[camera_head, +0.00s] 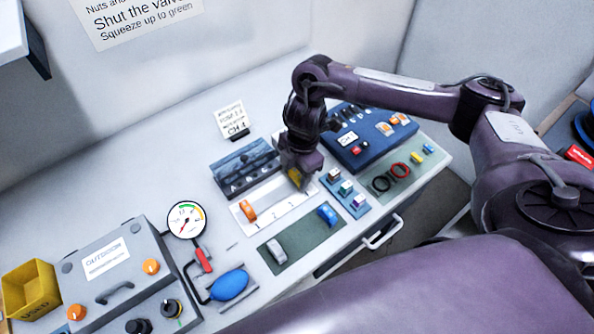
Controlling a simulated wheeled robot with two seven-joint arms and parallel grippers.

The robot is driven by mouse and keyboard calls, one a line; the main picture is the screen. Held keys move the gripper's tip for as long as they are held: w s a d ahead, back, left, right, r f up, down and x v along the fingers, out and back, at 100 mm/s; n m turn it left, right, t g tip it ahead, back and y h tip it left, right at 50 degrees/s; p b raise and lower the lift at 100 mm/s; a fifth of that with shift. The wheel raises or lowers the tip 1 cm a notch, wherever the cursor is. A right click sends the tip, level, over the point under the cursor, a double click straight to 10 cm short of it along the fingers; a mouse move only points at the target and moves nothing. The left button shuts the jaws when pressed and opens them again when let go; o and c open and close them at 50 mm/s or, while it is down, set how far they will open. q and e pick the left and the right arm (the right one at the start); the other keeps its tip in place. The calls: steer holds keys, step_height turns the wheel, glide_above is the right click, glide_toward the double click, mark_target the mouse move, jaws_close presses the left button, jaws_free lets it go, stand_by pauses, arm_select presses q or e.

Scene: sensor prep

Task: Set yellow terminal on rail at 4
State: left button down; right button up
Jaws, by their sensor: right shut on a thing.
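My right gripper (299,178) points down over the right end of the white rail plate (268,215). It is shut on the yellow terminal (293,175), of which only a small part shows between the dark fingers. I cannot tell whether the terminal touches the rail. An orange terminal (248,210) stands at the left end of the plate. Small marks run along the plate's front edge, too small to read; the gripper covers part of its right end. My left gripper is not in view.
A green mat (304,238) in front holds a grey terminal (277,251) and a blue terminal (327,214). A dark slotted block (244,168) stands behind the plate. A blue tray (344,191) and a blue case (372,145) are close on the right. A gauge (187,220) stands left.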

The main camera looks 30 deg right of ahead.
steer(key=shift+f, duration=0.1)
stand_by(0.6)
steer(key=o, duration=0.9)
steer(key=shift+r+p, duration=3.55)
steer(key=shift+p, duration=0.05)
